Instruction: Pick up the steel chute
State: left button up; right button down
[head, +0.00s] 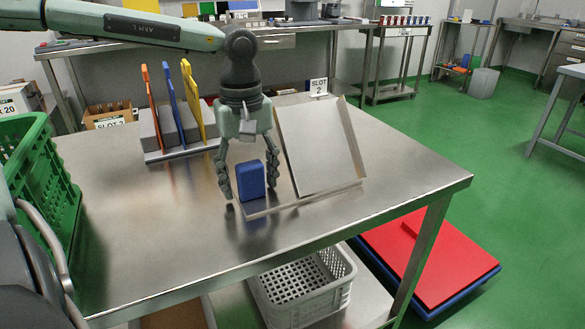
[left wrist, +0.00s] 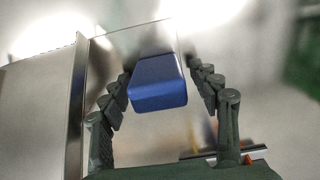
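The steel chute (head: 318,150) stands on the steel table as a tilted flat plate with a low front lip. A blue block (head: 251,181) sits at the left end of that lip; I cannot tell whether it is fixed to the chute. My left gripper (head: 248,193) points down from above with its fingers spread on both sides of the blue block. A gap shows between the fingers and the block. In the left wrist view, the blue block (left wrist: 159,84) lies between the two fingers (left wrist: 162,68), with bare steel around it. My right gripper is not in view.
A rack with orange, blue and yellow panels (head: 201,100) stands behind left of the gripper. A green crate (head: 50,190) is at the left edge. A "SLOT 2" sign (head: 318,86) stands behind the chute. The table's front and right (head: 400,190) are clear.

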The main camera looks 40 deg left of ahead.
pick_arm(q)
jog(key=c, duration=1.2)
jog(key=shift+r, duration=0.1)
grip_shut()
jog(key=shift+r, duration=0.1)
